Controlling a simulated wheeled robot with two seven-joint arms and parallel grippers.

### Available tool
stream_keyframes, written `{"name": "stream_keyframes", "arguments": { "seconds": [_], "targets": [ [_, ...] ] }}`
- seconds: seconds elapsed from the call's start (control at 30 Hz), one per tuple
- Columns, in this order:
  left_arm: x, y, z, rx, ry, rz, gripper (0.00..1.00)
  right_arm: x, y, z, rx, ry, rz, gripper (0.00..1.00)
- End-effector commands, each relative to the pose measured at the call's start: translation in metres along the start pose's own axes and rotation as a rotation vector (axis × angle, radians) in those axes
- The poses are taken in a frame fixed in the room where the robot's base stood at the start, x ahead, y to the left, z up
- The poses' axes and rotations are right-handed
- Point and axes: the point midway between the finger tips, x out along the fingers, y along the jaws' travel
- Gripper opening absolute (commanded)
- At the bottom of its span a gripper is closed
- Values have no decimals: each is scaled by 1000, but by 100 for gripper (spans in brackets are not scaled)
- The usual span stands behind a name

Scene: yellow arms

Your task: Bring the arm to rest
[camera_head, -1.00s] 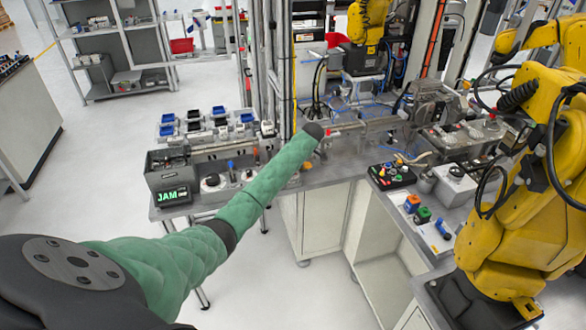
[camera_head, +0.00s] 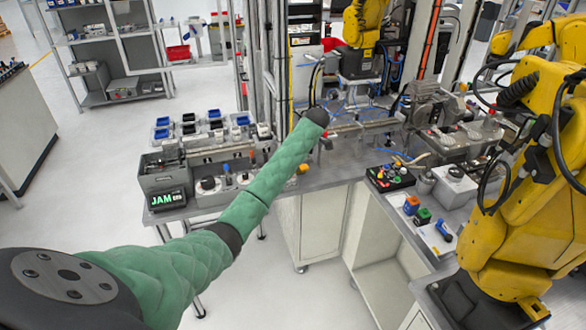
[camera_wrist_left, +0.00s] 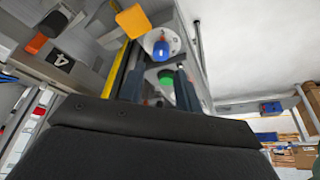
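My left arm (camera_head: 265,185) in its green sleeve reaches from the lower left of the head view up over the workbench (camera_head: 290,187). Its dark end (camera_head: 317,116) is raised in front of the bench's back part, and the gripper itself is hidden there. In the left wrist view my left gripper (camera_wrist_left: 157,74) shows two dark fingers standing apart with nothing held between them. A green button (camera_wrist_left: 167,79) and a blue knob (camera_wrist_left: 161,48) appear beyond the fingers. My right gripper is in neither view.
A JAM display box (camera_head: 166,187) and blue and black bins (camera_head: 190,128) sit left of my arm. A yellow robot arm (camera_head: 535,160) stands at the right. A control box (camera_head: 390,178) and colored blocks (camera_head: 422,215) lie on the right bench. The floor at left is clear.

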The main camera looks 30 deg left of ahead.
Motion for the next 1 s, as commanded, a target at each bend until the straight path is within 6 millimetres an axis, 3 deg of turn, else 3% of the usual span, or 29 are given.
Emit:
{"name": "stream_keyframes", "arguments": {
  "seconds": [0.23,0.73,0.87,1.0],
  "targets": [
    [-10,0,0,0,0,-1,34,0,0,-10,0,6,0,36],
    [-9,-2,1,5,0,0,34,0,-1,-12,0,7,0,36],
    [2,-13,16,62,-3,8,34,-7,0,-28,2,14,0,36],
    [24,-42,48,201,-13,38,34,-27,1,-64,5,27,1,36]
  ]
}}
